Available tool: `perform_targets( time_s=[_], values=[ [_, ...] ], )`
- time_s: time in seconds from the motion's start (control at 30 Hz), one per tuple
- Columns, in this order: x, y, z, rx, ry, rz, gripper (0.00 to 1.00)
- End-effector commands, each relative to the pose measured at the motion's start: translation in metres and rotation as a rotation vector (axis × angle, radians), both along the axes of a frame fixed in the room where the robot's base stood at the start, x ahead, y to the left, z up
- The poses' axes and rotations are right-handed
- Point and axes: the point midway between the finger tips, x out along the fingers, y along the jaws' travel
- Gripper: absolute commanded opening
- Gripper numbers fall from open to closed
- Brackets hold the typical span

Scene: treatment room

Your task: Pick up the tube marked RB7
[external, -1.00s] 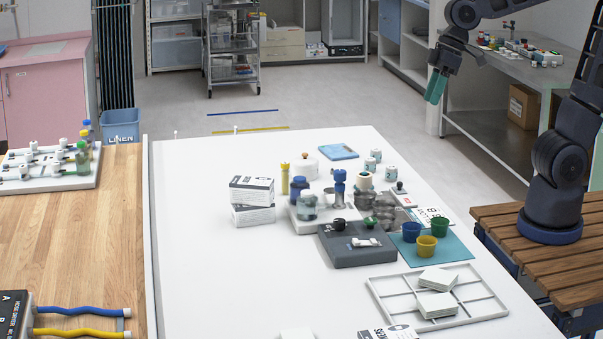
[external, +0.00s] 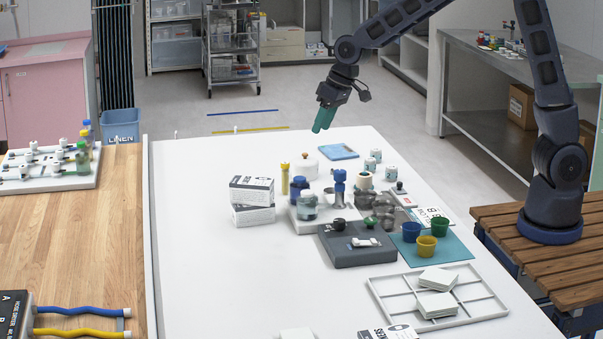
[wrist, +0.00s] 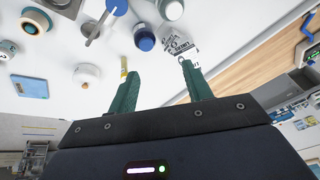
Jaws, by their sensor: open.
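A slim yellow tube (external: 284,178) with a yellow cap stands upright on the white table, between the white boxes and the kettle-like white jar. It also shows in the wrist view (wrist: 124,64), just beyond the tip of the left finger. No RB7 mark is legible on it or on any other thing. My gripper (external: 320,129) hangs above the far edge of the white table, green fingers pointing down, behind and above the tube. In the wrist view my gripper (wrist: 158,72) is open, with nothing between its fingers.
A blue-lidded jar (external: 299,188) stands right beside the tube, and stacked white boxes (external: 252,190) stand to its left. The lidded white jar (external: 304,168) is behind it. A grey device (external: 357,250) and coloured cups (external: 426,245) are nearer. The table's left front is clear.

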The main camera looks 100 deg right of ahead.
Motion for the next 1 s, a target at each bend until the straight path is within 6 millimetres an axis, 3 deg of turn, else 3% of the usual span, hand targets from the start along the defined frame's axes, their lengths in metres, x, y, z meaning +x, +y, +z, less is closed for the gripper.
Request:
perform_targets(
  time_s=[0.3,0.5,0.63,0.87,1.0],
  values=[
    [0.034,-0.088,-0.072,-0.077,0.035,-0.127,0.50],
    [0.045,-0.132,-0.107,-0.126,0.050,-0.181,0.50],
    [0.047,-0.146,-0.119,-0.144,0.055,-0.199,0.50],
    [0.050,-0.154,-0.131,-0.151,0.057,-0.204,0.50],
    [0.054,-0.159,-0.148,-0.150,0.057,-0.204,0.50]
  ],
)
